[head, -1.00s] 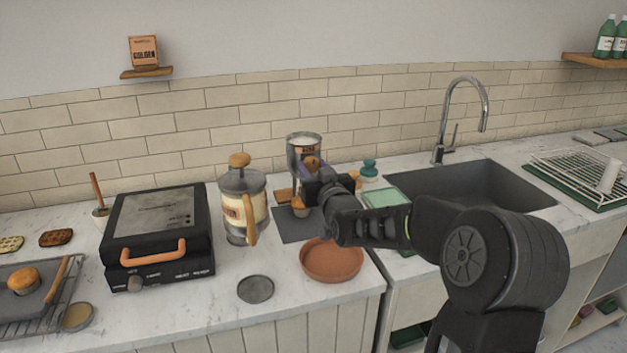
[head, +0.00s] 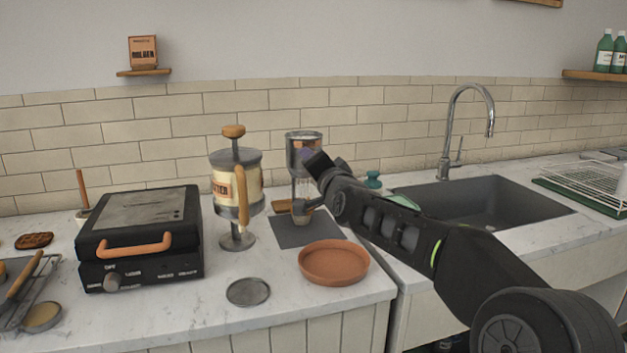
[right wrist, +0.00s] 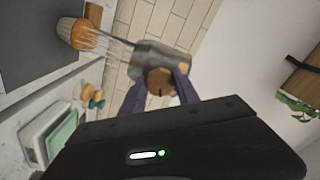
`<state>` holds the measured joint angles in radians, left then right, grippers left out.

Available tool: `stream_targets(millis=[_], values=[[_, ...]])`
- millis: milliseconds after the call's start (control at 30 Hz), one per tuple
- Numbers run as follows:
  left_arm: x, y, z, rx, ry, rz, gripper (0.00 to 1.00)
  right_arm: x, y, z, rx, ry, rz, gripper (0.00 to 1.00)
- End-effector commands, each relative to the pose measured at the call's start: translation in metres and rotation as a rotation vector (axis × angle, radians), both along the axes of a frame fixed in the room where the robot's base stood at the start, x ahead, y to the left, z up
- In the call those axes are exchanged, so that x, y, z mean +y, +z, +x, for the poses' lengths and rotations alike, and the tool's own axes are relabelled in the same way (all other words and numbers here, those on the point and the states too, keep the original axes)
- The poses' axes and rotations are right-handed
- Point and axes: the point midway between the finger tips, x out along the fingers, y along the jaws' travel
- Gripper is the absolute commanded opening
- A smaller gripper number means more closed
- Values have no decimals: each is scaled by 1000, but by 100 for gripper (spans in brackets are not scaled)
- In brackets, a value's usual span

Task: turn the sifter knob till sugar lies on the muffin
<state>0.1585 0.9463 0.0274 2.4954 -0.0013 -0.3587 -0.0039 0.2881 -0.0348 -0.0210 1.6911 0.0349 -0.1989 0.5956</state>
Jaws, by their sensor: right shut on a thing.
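The metal sifter (head: 304,146) stands upright on its stand at the back of the counter. It also shows in the right wrist view (right wrist: 150,58), turned on its side. Its round wooden knob (right wrist: 160,82) is between the purple fingers of my right gripper (right wrist: 161,90), which is shut on it. Pale streaks of sugar (right wrist: 97,42) run from the sifter to the top of the muffin (right wrist: 75,34). In the head view the muffin (head: 304,217) is below the sifter, partly hidden by my right arm. My left gripper is out of view.
A butter dispenser (head: 234,190) stands left of the sifter, beside a black press grill (head: 140,237). A terracotta dish (head: 334,263) and a grey disc (head: 248,292) lie in front. The sink (head: 480,208) is to the right.

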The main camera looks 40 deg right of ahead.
Motion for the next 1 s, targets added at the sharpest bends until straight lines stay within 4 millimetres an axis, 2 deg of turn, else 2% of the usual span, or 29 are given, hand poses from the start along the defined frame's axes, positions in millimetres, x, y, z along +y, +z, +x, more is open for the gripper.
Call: stream_targets(millis=[33, 300, 1000], values=[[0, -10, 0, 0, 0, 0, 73, 0, -5, 0, -17, 0, 41, 0], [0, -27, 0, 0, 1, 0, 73, 1, -2, 0, -99, 1, 283, 0], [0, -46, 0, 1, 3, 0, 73, 0, 1, 0, -317, 0, 910, 0]])
